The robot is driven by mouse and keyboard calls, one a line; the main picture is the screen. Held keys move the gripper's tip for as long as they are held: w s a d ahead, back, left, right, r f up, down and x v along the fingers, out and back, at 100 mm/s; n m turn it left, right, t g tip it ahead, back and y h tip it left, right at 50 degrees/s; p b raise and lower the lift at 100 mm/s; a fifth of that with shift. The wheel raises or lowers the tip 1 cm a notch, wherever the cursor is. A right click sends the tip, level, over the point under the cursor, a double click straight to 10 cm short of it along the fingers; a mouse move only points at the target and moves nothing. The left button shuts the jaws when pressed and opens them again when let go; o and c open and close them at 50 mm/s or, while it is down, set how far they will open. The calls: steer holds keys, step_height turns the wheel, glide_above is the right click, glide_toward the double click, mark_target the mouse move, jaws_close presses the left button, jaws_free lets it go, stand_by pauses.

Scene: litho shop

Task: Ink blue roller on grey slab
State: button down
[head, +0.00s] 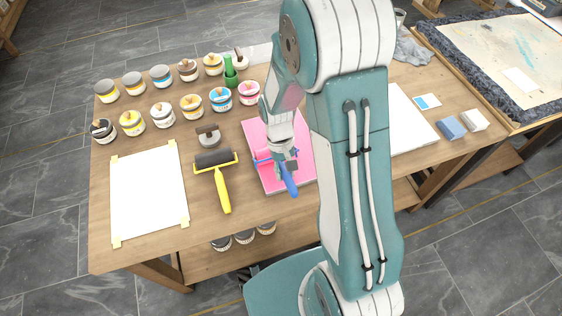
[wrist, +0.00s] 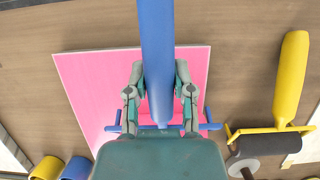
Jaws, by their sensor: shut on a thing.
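In the wrist view the blue handle (wrist: 157,45) stands between the fingers of my gripper (wrist: 159,95), with the frame's blue ends out on both sides. The roller is over a slab (head: 300,160) whose visible top is pink; it also shows in the wrist view (wrist: 85,75). No bare grey top shows. My gripper hides the roll in the wrist view, so contact is unclear.
A yellow roller (head: 224,190) with a dark roll lies left of the slab. Several ink jars (head: 191,106) and a green bottle (head: 230,72) stand behind. A taped white sheet (head: 148,195) lies left. A blue block (head: 451,127) and white block (head: 474,120) sit right.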

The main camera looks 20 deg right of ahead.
steer(key=s, duration=0.8)
steer(key=shift+s, duration=0.4)
steer(key=shift+w, duration=11.8)
steer(key=shift+r, duration=1.5)
